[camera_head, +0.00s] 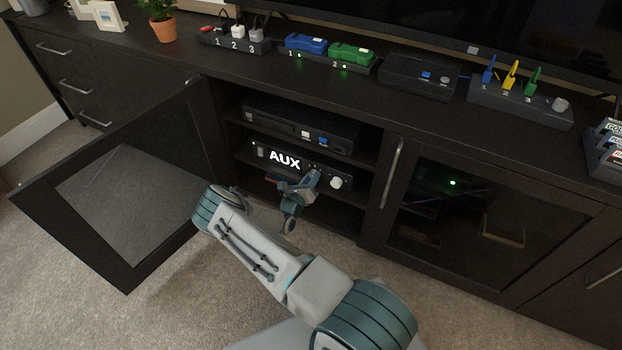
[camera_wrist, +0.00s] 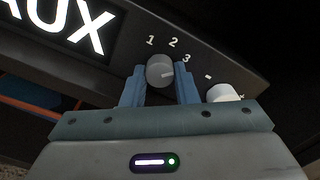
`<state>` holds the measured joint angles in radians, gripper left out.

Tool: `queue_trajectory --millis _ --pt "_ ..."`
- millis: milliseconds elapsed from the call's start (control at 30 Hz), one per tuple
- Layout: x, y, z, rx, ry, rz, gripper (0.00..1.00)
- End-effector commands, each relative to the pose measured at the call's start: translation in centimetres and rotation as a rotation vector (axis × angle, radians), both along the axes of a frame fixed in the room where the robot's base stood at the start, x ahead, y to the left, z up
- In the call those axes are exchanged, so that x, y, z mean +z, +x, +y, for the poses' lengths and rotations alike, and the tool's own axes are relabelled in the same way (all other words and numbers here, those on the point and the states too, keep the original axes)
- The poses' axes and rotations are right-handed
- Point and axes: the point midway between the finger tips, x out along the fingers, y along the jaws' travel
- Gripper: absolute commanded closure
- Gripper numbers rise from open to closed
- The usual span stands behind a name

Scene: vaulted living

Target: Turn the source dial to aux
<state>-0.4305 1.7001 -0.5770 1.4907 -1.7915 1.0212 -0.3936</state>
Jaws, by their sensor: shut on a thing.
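The source dial (camera_wrist: 160,71) is a grey round knob on the receiver's front, with the marks 1, 2 and 3 above it. Its pale pointer line aims to the right, just below the 3. My gripper (camera_wrist: 160,86) has its two blue fingers on either side of the dial, shut on it. In the head view my gripper (camera_head: 309,185) reaches into the open cabinet and hides the dial. The receiver (camera_head: 259,153) has a lit display (camera_head: 285,160) that reads AUX in white letters. The display also shows partly in the wrist view (camera_wrist: 62,25).
A white knob (camera_wrist: 222,92) sits right of the dial, close to my finger. A black device (camera_head: 300,128) is on the shelf above. The glass door (camera_head: 125,190) stands open at left; the right door (camera_head: 480,220) is shut. Chargers and switches line the cabinet top.

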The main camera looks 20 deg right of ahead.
Motion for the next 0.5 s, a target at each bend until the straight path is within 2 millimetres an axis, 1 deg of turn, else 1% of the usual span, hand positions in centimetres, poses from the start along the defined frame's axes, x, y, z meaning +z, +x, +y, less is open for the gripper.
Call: queue_trajectory --millis 200,233,500 --pt "-0.09 0.00 0.19 0.003 0.002 0.000 0.96" --pt "-0.10 0.01 0.20 0.003 0.002 0.000 0.65" --pt "-0.03 -0.05 -0.09 -0.001 0.000 0.000 0.64"
